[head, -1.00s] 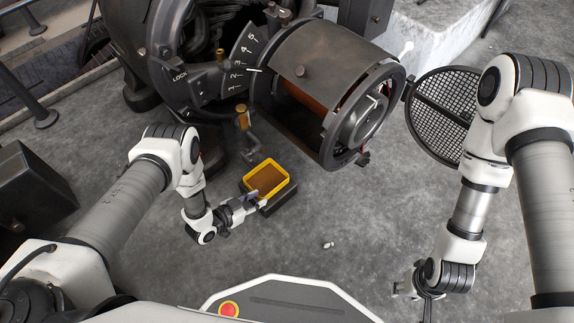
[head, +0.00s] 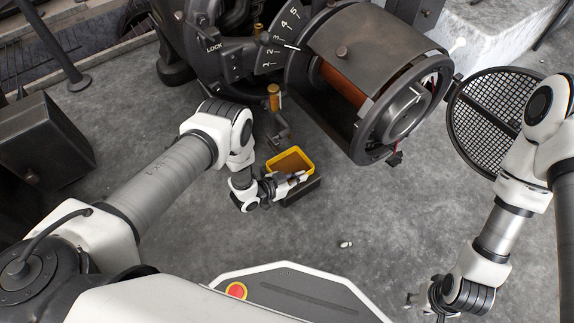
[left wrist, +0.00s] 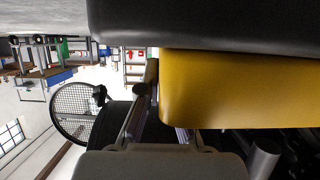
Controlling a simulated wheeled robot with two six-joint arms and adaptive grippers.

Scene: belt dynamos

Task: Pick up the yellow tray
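The yellow tray (head: 290,152) sits on a dark block (head: 302,193) on the floor, below the big machine. My left gripper (head: 294,180) is at the tray's near side, with its fingers reaching right across the near edge. In the left wrist view, the picture is upside down. The yellow wall of the tray (left wrist: 240,90) fills the right side, and the fingers of my left gripper (left wrist: 160,125) stand apart near its end. I cannot tell whether they touch the tray. My right gripper (head: 425,300) hangs at the lower right, far from the tray; its fingers are unclear.
The dark machine with a drum (head: 365,60) stands behind the tray. A brass-topped post (head: 273,95) rises close behind the tray. A round mesh guard (head: 490,115) is at the right. A small white thing (head: 345,244) lies on the otherwise open grey floor.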

